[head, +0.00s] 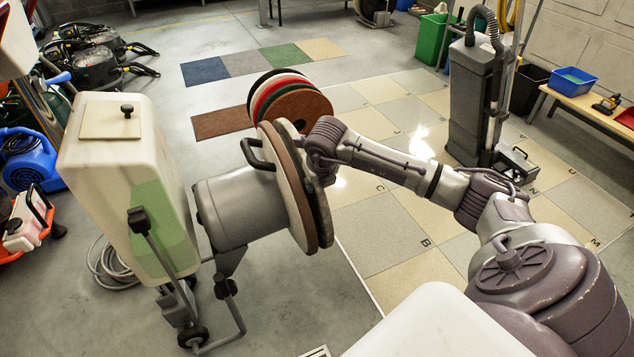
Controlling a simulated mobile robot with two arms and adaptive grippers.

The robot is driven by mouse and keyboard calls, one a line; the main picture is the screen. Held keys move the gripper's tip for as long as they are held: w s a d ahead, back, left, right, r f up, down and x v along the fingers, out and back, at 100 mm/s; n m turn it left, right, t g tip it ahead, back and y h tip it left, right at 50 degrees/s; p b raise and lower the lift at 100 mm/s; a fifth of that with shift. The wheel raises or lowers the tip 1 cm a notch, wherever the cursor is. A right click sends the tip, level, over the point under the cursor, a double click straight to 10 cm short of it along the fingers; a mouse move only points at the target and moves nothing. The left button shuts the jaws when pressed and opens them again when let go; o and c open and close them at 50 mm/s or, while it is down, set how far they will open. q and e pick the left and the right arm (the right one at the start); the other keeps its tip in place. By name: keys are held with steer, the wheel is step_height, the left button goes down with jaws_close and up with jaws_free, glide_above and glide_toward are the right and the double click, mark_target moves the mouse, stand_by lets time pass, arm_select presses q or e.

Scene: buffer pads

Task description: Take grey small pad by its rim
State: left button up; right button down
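A grey pad (318,205) shows edge-on as the outermost layer on the round head of a tipped-back floor machine (232,208). A brown layer (286,188) lies against its left side. My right gripper (316,160) is at the upper right of the grey pad, at or very close to its rim. Its fingers are mostly hidden against the pad, so I cannot tell whether they are closed on it. My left gripper is not in view.
Several round pads in white, red, green, black and brown (300,108) stand just behind the machine head. A grey upright vacuum (473,100) stands at the right back. Tiled floor (390,225) is open below my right arm.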

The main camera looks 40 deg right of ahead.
steer(key=shift+d, duration=0.4)
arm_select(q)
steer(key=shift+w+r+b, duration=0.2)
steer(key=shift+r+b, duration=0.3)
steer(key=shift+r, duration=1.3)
arm_select(e)
steer(key=s+d+r, duration=0.1)
steer(key=d, duration=0.5)
steer(key=shift+s+d, duration=0.25)
steer(key=shift+s, duration=0.1)
